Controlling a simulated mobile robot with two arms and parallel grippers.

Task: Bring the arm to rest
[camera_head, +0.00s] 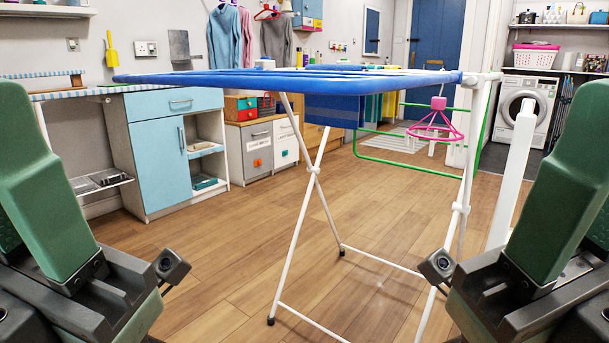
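My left arm stands at the left edge of the head view, with a green link, dark joint parts and a small camera. My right arm stands at the right edge in a similar pose. No fingers of my left or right gripper show in this view. Neither arm visibly touches the furniture. A white folding drying rack (313,171) stands open ahead of me, between the arms.
A pale blue cabinet (160,155) stands at the left behind the rack. Low drawers (262,148) stand along the back wall. A pink round hanger (436,122) hangs at the rack's right. A washing machine (523,110) is at the far right. Wooden floor (225,235) is clear left of the rack.

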